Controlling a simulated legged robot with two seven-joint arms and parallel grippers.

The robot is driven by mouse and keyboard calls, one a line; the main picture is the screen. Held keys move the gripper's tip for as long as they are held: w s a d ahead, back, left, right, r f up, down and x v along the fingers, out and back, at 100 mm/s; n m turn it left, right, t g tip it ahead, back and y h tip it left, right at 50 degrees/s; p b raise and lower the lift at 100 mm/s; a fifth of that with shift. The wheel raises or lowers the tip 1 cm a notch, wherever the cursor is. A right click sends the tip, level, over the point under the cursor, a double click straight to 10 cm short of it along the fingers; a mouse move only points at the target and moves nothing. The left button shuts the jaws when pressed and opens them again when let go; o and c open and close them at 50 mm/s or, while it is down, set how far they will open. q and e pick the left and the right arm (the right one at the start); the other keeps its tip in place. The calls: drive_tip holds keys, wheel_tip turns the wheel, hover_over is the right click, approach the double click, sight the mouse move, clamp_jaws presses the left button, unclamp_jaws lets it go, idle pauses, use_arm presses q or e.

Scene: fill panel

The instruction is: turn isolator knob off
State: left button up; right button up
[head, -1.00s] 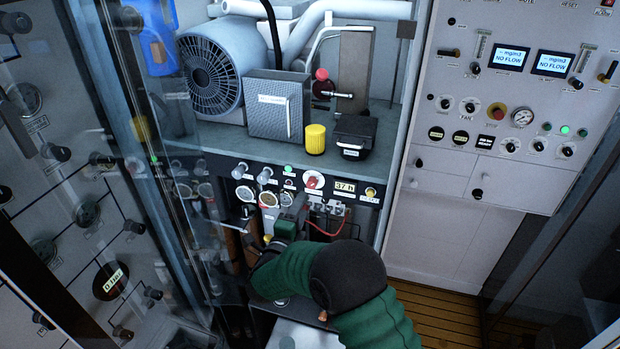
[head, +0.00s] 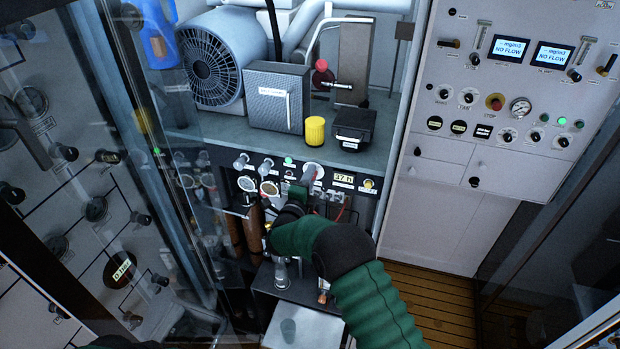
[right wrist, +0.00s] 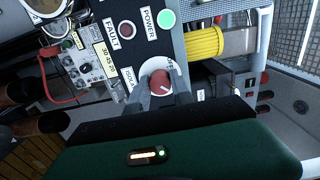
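The isolator knob (head: 312,172) is red on a round white plate, on the small panel below the shelf. In the right wrist view the knob (right wrist: 160,83) shows close up, with a pale pointer mark and a partly covered label beside it. My right gripper (head: 300,192) is at this panel, just below the knob. In the right wrist view my right gripper (right wrist: 161,92) has its grey fingers apart, one on each side of the knob. I cannot tell whether they touch it. My left gripper is out of view.
A green POWER light (right wrist: 166,19) and a dark red FAULT light (right wrist: 127,29) sit close to the knob. A yellow cylinder (head: 315,131) and black box (head: 354,129) stand on the shelf above. A glass-like pane (head: 190,230) is at left.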

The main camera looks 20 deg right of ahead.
drive_tip(key=shift+s+f, duration=0.1)
drive_tip(key=shift+f, duration=0.05)
clamp_jaws()
drive_tip(key=shift+f, duration=0.1)
drive_tip(key=shift+a, duration=0.1)
